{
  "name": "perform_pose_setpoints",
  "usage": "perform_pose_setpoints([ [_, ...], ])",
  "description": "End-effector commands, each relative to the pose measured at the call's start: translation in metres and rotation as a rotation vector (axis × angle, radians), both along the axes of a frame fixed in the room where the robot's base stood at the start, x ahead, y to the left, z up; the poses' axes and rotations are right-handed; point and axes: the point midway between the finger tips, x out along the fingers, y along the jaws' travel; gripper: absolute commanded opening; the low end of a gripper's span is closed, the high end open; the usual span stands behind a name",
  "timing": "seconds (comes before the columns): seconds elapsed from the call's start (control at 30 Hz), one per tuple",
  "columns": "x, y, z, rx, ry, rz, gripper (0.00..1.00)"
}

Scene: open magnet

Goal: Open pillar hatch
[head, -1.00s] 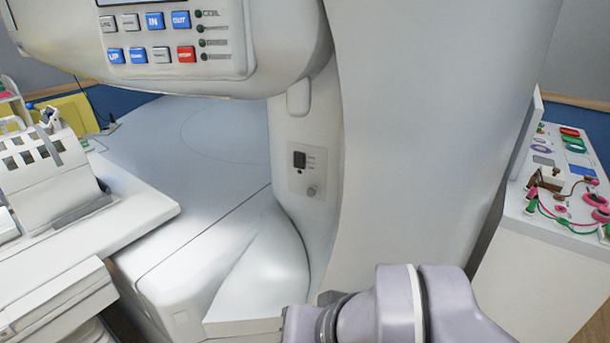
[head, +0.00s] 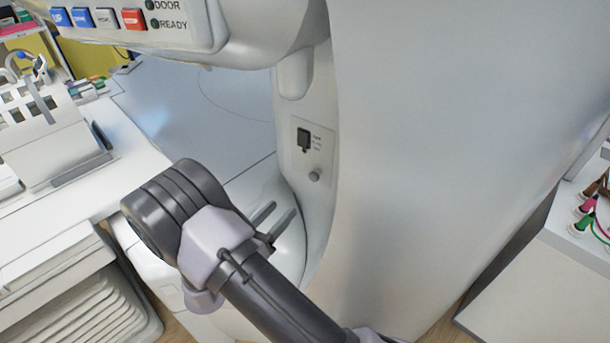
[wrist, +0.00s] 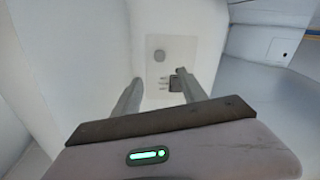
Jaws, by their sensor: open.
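A small rectangular hatch panel (head: 302,163) is set in the white pillar (head: 430,130) in the head view. It carries a black square fitting (head: 303,139), a round grey knob (head: 314,175) and small print beside the fitting. The panel looks closed. My gripper (head: 280,214) is open and empty, below and left of the panel, its two fingers pointing up toward it. In the wrist view the panel (wrist: 185,50) lies ahead of the fingers, with the knob (wrist: 159,55) above the black fitting (wrist: 175,84). One fingertip partly overlaps the fitting in the picture; contact cannot be told.
A control console (head: 190,25) with coloured buttons overhangs at upper left. A white bench (head: 50,225) with a slotted rack stands at left. A white cabinet (head: 540,290) with coloured cables on top is at lower right. The pillar's broad face is clear.

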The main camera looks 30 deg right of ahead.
Motion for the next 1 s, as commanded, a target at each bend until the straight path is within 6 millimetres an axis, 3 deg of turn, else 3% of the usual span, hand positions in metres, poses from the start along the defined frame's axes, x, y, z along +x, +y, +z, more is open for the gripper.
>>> perform_pose_setpoints([
  [0.2, 0.033, -0.06, -0.002, 0.003, -0.003, -0.007, 0.5],
  [0.4, 0.058, -0.102, -0.001, 0.002, -0.004, -0.004, 0.5],
  [0.6, 0.068, -0.12, 0.0, 0.002, -0.002, -0.001, 0.5],
  [0.83, 0.069, -0.12, 0.001, 0.002, -0.001, 0.0, 0.5],
  [0.87, 0.069, -0.121, 0.0, 0.002, -0.001, 0.0, 0.48],
  [1.0, 0.069, -0.12, 0.0, 0.002, -0.001, 0.0, 0.2],
])
